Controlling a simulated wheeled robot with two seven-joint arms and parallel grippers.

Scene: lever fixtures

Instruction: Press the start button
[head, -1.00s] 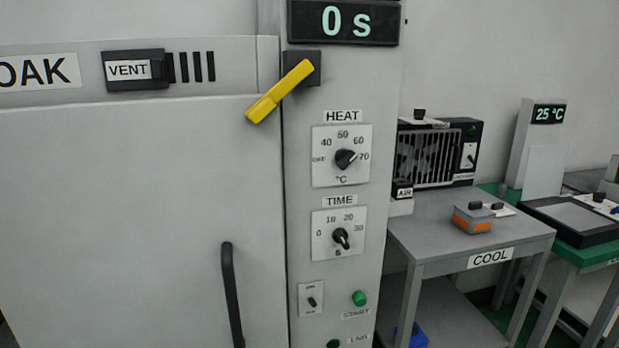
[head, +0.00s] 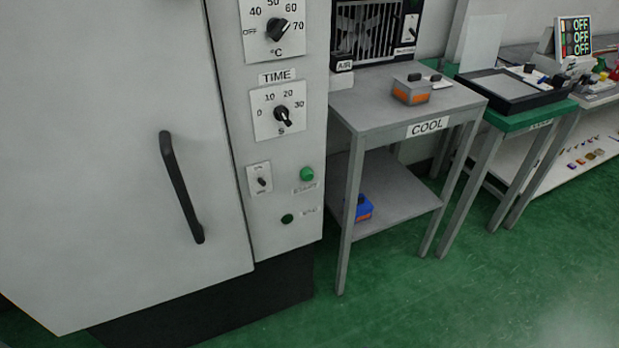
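The green start button (head: 307,174) sits low on the grey control panel of the cabinet, with a blurred label plate under it. A darker green round lamp or button (head: 287,219) is below it. A small toggle switch (head: 262,180) is to the left of the start button. The TIME knob (head: 283,116) and the HEAT knob (head: 278,29) are above. Neither of my grippers shows in the head view.
The cabinet door with a black handle (head: 181,187) fills the left. The grey COOL table (head: 378,112) stands right of the panel, holding a grey-and-orange block (head: 411,90). A blue block (head: 363,208) lies on its lower shelf. Green floor (head: 420,300) is clear in front.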

